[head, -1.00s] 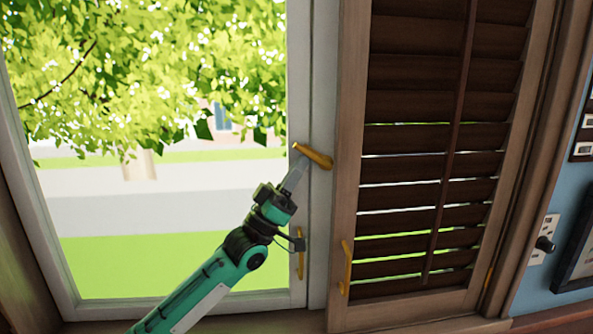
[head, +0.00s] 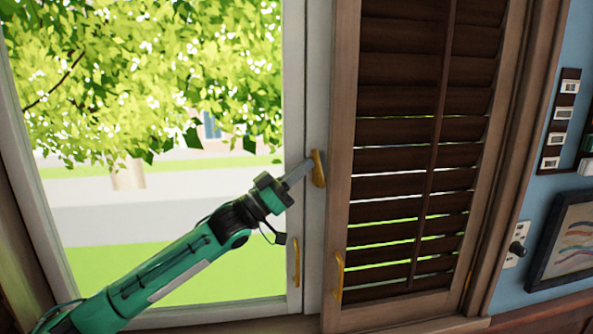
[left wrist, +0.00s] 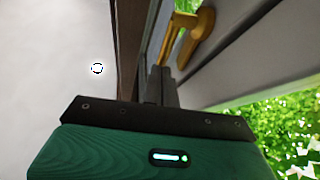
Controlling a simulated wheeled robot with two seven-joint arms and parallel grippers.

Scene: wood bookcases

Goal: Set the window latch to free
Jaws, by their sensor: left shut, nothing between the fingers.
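The window latch is a yellow-gold handle (head: 318,168) on the white frame post between the window pane and the shutter. It stands close to upright in the head view, and it also shows at the top of the left wrist view (left wrist: 198,38). My left gripper (head: 305,167) is shut and empty, with its tip at the latch's left side; the tip looks to touch it or be very close, I cannot tell which. In the left wrist view the closed fingers (left wrist: 163,85) point towards the latch. My right gripper is not in view.
A yellow pull handle (head: 296,262) sits low on the window frame, and another (head: 338,275) on the brown louvred shutter (head: 410,150).

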